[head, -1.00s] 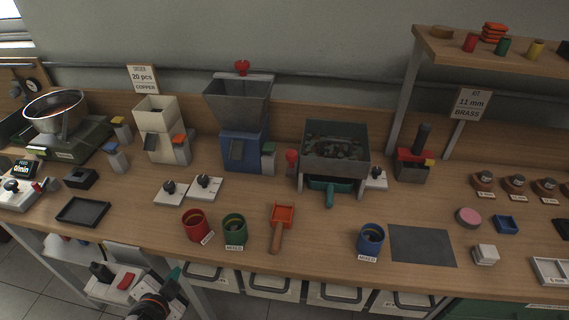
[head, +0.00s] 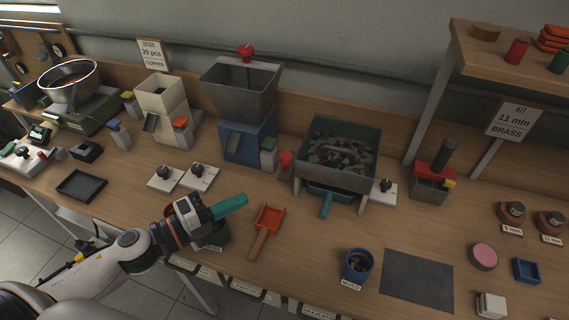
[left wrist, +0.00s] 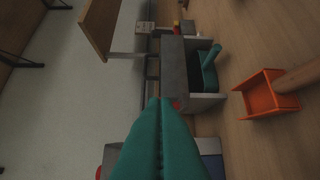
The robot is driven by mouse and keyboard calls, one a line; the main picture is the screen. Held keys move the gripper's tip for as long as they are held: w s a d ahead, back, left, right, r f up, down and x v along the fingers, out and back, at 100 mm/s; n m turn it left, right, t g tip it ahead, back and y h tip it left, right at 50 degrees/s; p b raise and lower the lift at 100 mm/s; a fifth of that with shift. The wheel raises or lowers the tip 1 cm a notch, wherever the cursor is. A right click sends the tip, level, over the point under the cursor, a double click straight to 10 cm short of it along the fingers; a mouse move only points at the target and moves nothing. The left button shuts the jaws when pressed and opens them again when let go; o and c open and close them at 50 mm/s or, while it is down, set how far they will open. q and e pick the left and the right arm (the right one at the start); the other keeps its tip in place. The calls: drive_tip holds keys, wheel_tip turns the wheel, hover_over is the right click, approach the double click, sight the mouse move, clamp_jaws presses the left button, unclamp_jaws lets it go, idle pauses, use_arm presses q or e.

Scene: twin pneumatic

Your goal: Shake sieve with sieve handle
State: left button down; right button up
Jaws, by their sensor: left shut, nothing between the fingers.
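The sieve (head: 345,176) is a grey open box on legs with mixed pieces inside. A teal tray with a handle (head: 326,204) sits under it. A red knob (head: 286,158), likely the sieve handle, stands at its left side. My left gripper (head: 243,199) has teal fingers, shut and empty, above the bench, left of the sieve and nearer the front. In the left wrist view the shut fingertips (left wrist: 159,101) line up just beside the sieve (left wrist: 174,75), and a bit of red shows by them. My right gripper is not in view.
An orange scoop (head: 266,228) lies right of my left gripper. A blue cup (head: 357,266) stands at the front. My left gripper and arm partly cover the red and green cups (head: 217,238). A blue hopper machine (head: 240,110) stands behind. A shelf (head: 500,60) overhangs at right.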

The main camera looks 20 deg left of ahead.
use_arm(q)
drive_tip(key=w+d+p, duration=0.4)
drive_tip(key=w, duration=0.6)
drive_tip(key=shift+w+d+f+p, duration=0.2)
drive_tip(key=shift+w+d+p, duration=0.15)
drive_tip(key=shift+w+p, duration=0.05)
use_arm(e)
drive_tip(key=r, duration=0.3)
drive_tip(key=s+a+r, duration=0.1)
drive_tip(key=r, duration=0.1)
use_arm(q)
drive_tip(key=w, duration=0.6)
drive_tip(key=shift+w+d, duration=0.1)
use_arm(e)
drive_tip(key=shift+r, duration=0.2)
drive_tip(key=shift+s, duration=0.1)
